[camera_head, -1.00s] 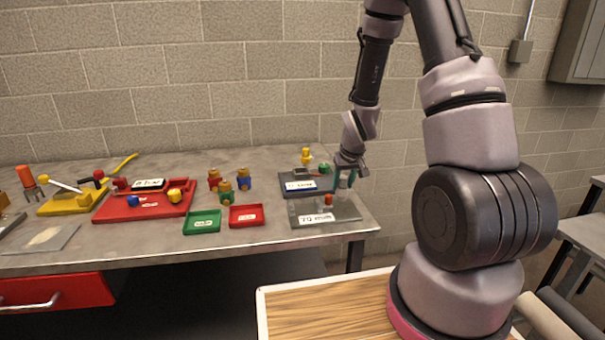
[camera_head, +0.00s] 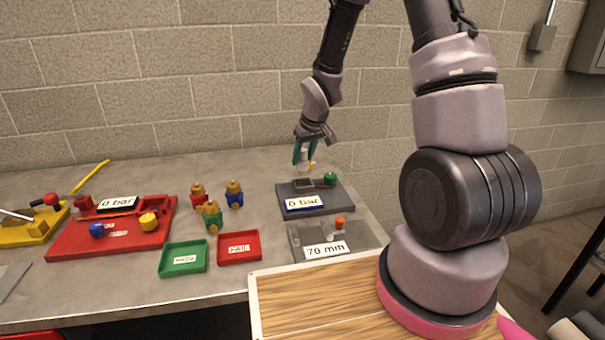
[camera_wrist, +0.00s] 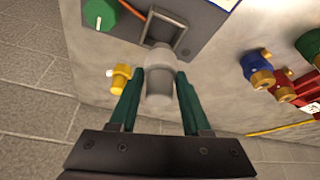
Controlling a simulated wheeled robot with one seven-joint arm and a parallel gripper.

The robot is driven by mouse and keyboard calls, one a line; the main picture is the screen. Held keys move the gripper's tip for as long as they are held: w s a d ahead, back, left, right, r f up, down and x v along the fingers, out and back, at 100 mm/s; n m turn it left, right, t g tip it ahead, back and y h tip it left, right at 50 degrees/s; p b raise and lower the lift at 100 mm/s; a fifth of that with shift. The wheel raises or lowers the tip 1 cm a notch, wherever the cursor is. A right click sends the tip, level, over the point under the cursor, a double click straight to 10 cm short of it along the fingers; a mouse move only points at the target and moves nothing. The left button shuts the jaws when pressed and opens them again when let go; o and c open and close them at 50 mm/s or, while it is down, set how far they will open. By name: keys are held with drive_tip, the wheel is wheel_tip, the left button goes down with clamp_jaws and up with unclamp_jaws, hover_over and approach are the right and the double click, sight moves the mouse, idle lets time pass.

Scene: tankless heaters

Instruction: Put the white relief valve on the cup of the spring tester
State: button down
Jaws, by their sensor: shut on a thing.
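My gripper (camera_head: 303,156) points down just behind the dark grey "0 bar" unit (camera_head: 335,199). Its teal fingers are shut on the white relief valve (camera_wrist: 160,78), which shows pale grey between them in the wrist view. The dark unit has a green knob (camera_head: 330,179) and a raised square frame (camera_wrist: 165,32); the valve's far end overlaps its edge in the wrist view. In front of it lies a grey "70 mm" plate (camera_head: 365,235) with an orange-topped part (camera_head: 340,223). I cannot tell from the labels which unit is the spring tester, and no cup is clear.
A yellow valve (camera_wrist: 121,78) stands close beside my fingers. Several brass-topped valves (camera_head: 212,215) stand left of the dark unit. Green (camera_head: 183,270) and red (camera_head: 258,249) trays lie in front of them. A red "0 bar" stand (camera_head: 75,240) is further left.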

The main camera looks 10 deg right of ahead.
sight(303, 171)
drive_tip(key=shift+f, duration=2.5)
drive_tip(key=shift+f, duration=0.1)
drive_tip(key=shift+c, duration=1.8)
unclamp_jaws()
drive_tip(key=s+d+r+m+t, duration=0.15)
drive_tip(key=s+r, duration=0.25)
drive_tip(key=r, duration=0.5)
drive_tip(key=s+d+r+m+h, duration=0.15)
drive_tip(key=s+r, duration=0.25)
drive_tip(key=r, duration=0.5)
drive_tip(key=s+d+r+m+y, duration=0.1)
drive_tip(key=s+d+r, duration=0.3)
drive_tip(key=r, duration=0.6)
drive_tip(key=s+r+m, duration=0.2)
drive_tip(key=s+r, duration=0.2)
drive_tip(key=s, duration=0.2)
drive_tip(key=s+a+r+m+t+y, duration=0.1)
drive_tip(key=s+r, duration=0.3)
drive_tip(key=s, duration=0.3)
drive_tip(key=shift+s+a+m, duration=0.15)
drive_tip(key=shift+m, duration=0.25)
drive_tip(key=shift+r+t, duration=0.1)
drive_tip(key=shift+t, duration=0.15)
